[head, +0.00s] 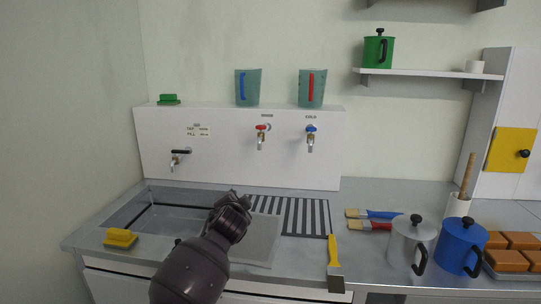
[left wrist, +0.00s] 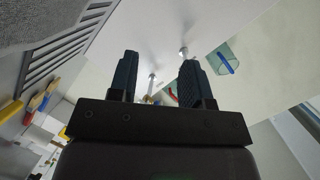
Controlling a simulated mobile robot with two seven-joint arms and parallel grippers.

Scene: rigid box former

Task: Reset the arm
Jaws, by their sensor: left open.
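My left arm rises from the bottom edge in the head view, with its left gripper (head: 236,203) above the right side of the sink, in front of the striped drain grate. In the left wrist view its two dark fingers (left wrist: 158,68) stand apart with nothing held between them. The wall panel and taps show beyond the fingers. The fingertips are too small to make out in the head view. My right gripper is in neither view.
The sink (head: 133,211) has a yellow sponge (head: 120,238) on its front edge. A striped grate (head: 306,214), brushes (head: 372,226), a yellow-handled scraper (head: 334,252), a grey pot (head: 408,243) and a blue pot (head: 457,247) lie to the right. Three taps (head: 261,138) project from the panel behind.

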